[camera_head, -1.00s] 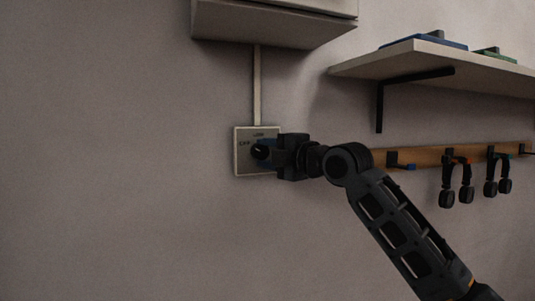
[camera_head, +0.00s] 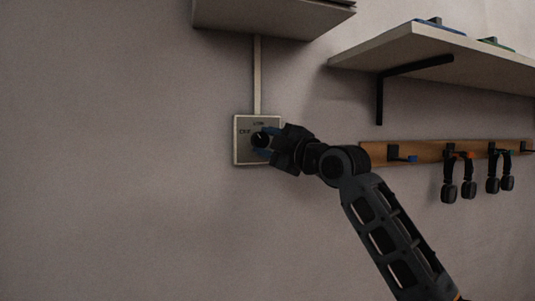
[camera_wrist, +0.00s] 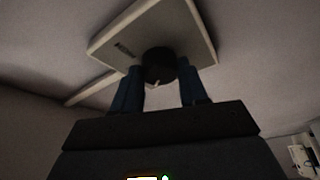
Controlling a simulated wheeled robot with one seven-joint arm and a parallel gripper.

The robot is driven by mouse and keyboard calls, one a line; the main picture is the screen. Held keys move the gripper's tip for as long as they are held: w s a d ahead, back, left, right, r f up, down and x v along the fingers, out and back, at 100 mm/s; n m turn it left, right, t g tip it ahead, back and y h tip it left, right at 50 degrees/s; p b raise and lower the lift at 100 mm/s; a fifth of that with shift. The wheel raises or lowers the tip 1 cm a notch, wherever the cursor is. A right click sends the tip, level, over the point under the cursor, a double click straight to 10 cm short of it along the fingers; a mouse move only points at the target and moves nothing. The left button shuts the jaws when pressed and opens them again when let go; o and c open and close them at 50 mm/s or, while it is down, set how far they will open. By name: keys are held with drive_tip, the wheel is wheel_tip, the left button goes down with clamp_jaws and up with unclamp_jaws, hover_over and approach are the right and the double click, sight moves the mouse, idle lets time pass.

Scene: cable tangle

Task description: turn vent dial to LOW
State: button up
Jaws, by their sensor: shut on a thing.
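The vent dial (camera_head: 259,139) is a round black knob on a pale square wall plate (camera_head: 241,156). The plate has LOW printed above the knob and OFF at its left. My gripper (camera_head: 265,141) comes from the right, with its blue fingers shut on the dial. In the wrist view the dial (camera_wrist: 158,64) sits between the two blue fingertips, against the plate (camera_wrist: 196,36). A small pale mark shows on the knob's near edge there. I cannot tell exactly which label the mark points to. The plate's right part is hidden by my gripper.
A pale conduit (camera_head: 257,75) runs from the plate up to a box-like hood (camera_head: 270,17). A shelf (camera_head: 440,50) on a black bracket is at upper right. Below it, a wooden hook rail (camera_head: 430,151) carries headphones (camera_head: 458,180). The wall at left is bare.

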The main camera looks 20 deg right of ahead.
drive_tip(key=m, duration=0.1)
drive_tip(key=m+t+b, duration=0.1)
drive_tip(key=m, duration=0.2)
drive_tip(key=shift+a+f+t+h, duration=0.15)
drive_tip(key=shift+f+t+h, duration=0.15)
drive_tip(key=shift+h, duration=0.1)
drive_tip(key=shift+m+t+h, duration=0.35)
drive_tip(key=shift+m+h, duration=0.05)
drive_tip(key=shift+m, duration=0.75)
drive_tip(key=shift+m+t+h, duration=0.35)
drive_tip(key=shift+m+h, duration=0.05)
drive_tip(key=shift+m, duration=0.75)
drive_tip(key=o, duration=1.1)
drive_tip(key=shift+r, duration=0.1)
drive_tip(key=shift+c, duration=0.2)
drive_tip(key=b+v, duration=0.2)
drive_tip(key=v, duration=0.6)
drive_tip(key=shift+w+a, duration=0.1)
